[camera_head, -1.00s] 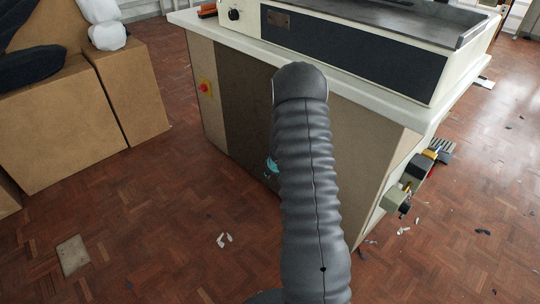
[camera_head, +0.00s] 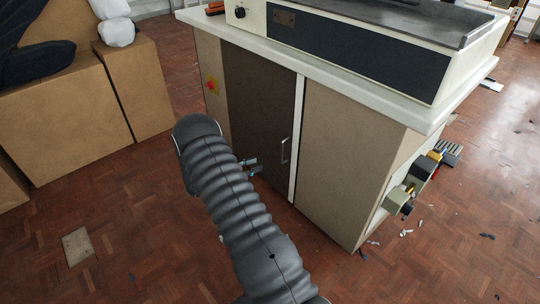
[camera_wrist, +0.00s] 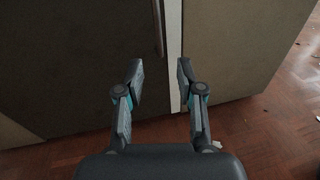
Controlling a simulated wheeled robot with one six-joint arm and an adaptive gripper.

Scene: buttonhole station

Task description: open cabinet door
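The cabinet door (camera_head: 262,118) is a dark brown panel under the machine's white top, and it looks shut. A thin vertical metal handle (camera_head: 284,151) is on its right side, beside a white upright strip. In the wrist view the dark door (camera_wrist: 75,60) fills the left, and the handle (camera_wrist: 158,30) shows near the top, ahead of the gap between my fingers. My gripper (camera_wrist: 160,68) is open, with nothing between its fingers. In the head view my gripper (camera_head: 250,166) is partly hidden by my arm, left of the handle and apart from it.
A beige panel (camera_head: 345,160) stands right of the strip. A red and yellow switch (camera_head: 211,86) is on the left panel. Small boxes (camera_head: 398,200) stick out from the right side. Brown boxes (camera_head: 60,125) stand at the left. Parquet floor before the door is mostly clear.

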